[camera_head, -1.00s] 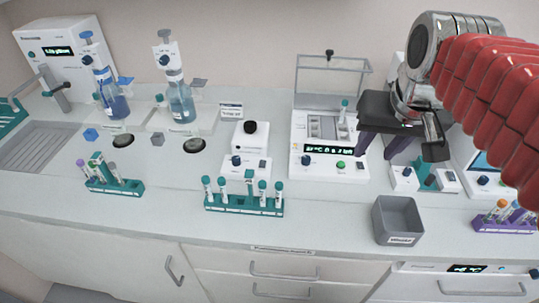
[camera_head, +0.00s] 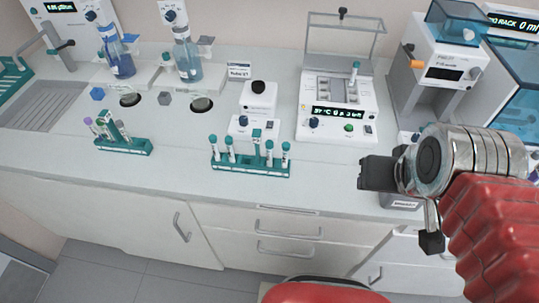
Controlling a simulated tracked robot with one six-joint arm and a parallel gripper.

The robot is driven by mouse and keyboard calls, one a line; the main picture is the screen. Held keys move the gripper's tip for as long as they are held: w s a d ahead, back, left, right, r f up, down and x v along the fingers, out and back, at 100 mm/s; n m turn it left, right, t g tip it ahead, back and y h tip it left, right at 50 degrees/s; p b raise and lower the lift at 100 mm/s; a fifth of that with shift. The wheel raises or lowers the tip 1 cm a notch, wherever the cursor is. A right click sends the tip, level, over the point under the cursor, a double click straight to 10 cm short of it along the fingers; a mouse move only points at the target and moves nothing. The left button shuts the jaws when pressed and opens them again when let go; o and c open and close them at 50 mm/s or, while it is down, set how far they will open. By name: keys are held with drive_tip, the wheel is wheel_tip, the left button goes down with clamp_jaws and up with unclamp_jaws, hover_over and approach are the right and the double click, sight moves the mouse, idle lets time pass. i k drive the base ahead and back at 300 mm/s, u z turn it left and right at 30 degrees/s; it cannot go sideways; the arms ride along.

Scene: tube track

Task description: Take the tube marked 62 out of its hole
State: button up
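No number on any tube is readable, so I cannot tell which one is marked 62. Several teal-capped tubes stand upright in the teal rack (camera_head: 250,168) at the middle of the bench. Another teal rack (camera_head: 122,146) at the left holds several tubes, one with a purple cap. A single teal-capped tube (camera_head: 354,72) stands in the white heating block (camera_head: 337,121). My gripper (camera_head: 366,174) is dark, to the right of the middle rack and apart from it. Its fingers are seen edge-on, so their opening is unclear. No tube shows in it.
A grey bin (camera_head: 398,203) is mostly hidden behind my gripper. A small white device with a black knob (camera_head: 258,88) stands behind the middle rack. Blue bottles (camera_head: 188,62) stand at the back left. The bench front between the two racks is clear.

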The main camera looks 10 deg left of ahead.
sight(268, 144)
drive_tip(key=u, duration=0.2)
drive_tip(key=k, duration=0.45)
drive_tip(key=u, duration=0.5)
drive_tip(key=k, duration=0.85)
drive_tip(key=u, duration=0.85)
drive_tip(key=i, duration=1.5)
drive_tip(key=u, duration=0.1)
